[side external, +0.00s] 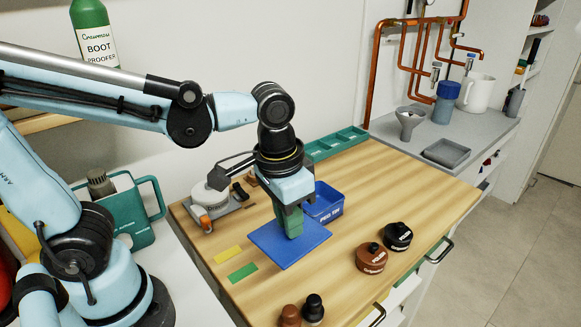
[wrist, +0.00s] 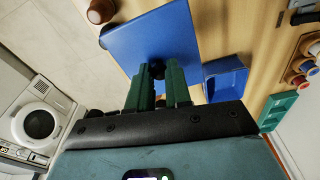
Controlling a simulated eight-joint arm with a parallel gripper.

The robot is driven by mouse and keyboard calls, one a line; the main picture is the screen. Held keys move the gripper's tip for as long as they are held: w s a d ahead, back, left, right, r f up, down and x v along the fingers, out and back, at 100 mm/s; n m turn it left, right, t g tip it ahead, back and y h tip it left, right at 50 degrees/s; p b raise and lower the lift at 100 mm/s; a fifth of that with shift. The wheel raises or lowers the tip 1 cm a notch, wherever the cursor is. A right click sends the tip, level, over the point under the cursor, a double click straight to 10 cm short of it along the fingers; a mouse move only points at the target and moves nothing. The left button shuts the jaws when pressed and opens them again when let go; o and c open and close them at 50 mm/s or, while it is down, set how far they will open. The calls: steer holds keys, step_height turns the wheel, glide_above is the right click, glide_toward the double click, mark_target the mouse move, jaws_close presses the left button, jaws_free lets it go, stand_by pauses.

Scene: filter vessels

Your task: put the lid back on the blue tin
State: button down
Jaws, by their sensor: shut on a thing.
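The blue tin (side external: 323,203) is an open-topped box with a white label, standing on the wooden table; it also shows in the wrist view (wrist: 226,80), right of my fingers. Its lid is a flat blue square (side external: 272,250) with a dark knob, also seen in the wrist view (wrist: 150,38). My gripper (side external: 293,234) has green fingers, which are shut on the knob in the wrist view (wrist: 157,68). The lid is roughly level, beside the tin and on the camera's side of it, not over its opening. I cannot tell its height above the table.
A brown round pot (side external: 370,258) and a black one (side external: 397,237) stand right of the lid. Two small knobbed items (side external: 302,311) are at the front edge. A teal tray (side external: 337,143) lies behind the tin. A white device (side external: 210,203) stands left. Bare wood lies right of the tin.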

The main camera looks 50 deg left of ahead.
steer(key=w+a+n, duration=0.3)
steer(key=w+a, duration=0.3)
steer(key=w, duration=0.3)
steer(key=w+a+n, duration=0.2)
steer(key=w+a, duration=0.3)
steer(key=w, duration=0.3)
steer(key=shift+y, duration=0.3)
steer(key=shift+f, duration=2.95)
steer(key=shift+f, duration=0.15)
steer(key=c, duration=1)
jaws_free()
steer(key=shift+o, duration=0.6)
steer(key=o, duration=0.4)
